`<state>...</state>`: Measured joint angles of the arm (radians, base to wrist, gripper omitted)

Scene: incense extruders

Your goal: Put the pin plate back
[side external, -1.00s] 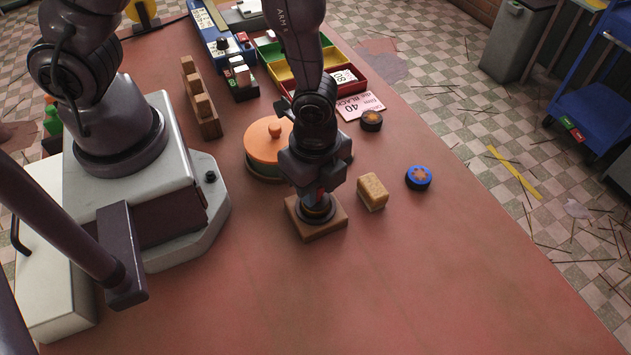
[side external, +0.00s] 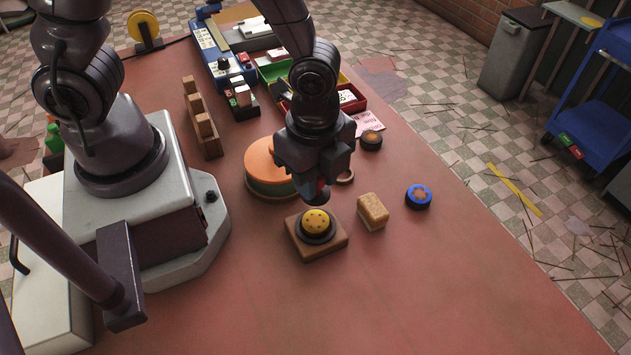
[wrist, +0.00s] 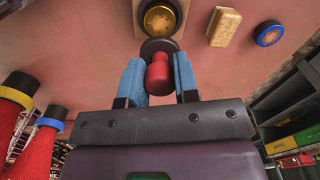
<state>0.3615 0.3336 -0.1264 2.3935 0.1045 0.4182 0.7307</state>
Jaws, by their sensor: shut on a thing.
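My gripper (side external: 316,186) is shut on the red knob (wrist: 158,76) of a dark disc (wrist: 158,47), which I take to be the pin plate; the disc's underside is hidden. It hangs in the air just above and behind a wooden block (side external: 305,247) in the side view. On the block sits a black ring holding a yellow disc (side external: 316,222) with small dark dots. The yellow disc is uncovered. In the wrist view the yellow disc (wrist: 160,18) lies beyond the held disc, apart from it in the picture.
A tan brush-like block (side external: 373,211) and a blue-rimmed disc (side external: 418,196) lie to the right. A round orange-topped container (side external: 266,168) stands behind left, a wooden rack (side external: 203,130) farther back. A dark disc (side external: 371,140) lies near the coloured trays. The front of the table is clear.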

